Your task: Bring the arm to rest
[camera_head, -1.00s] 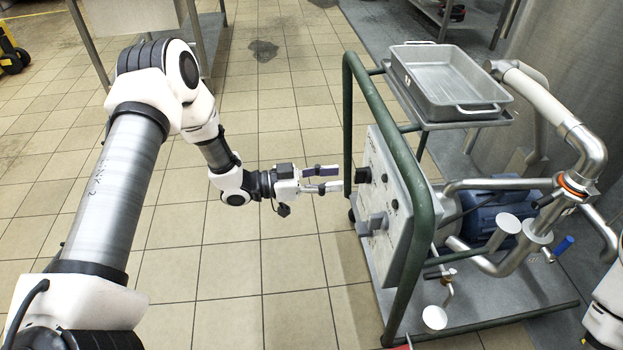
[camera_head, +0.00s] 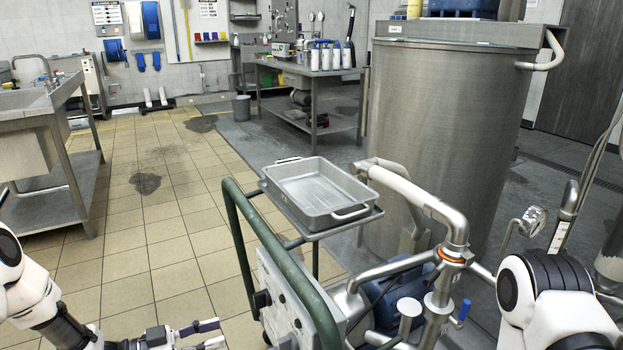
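My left gripper (camera_head: 207,334) shows at the bottom edge of the head view, its arm coming in from the lower left. Its two fingers are apart with nothing between them. The fingertips point right, toward the control panel (camera_head: 283,306) of the green-framed cart, with a gap between them. Of my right arm only a white and black joint (camera_head: 553,295) shows at the lower right; the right gripper is outside the picture.
The cart's green frame (camera_head: 243,243) carries an empty metal tray (camera_head: 345,213) on top, with pipes and a blue motor beside it. A large steel tank (camera_head: 440,130) stands behind. A sink bench (camera_head: 30,135) is at the left. Tiled floor (camera_head: 120,240) between is clear.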

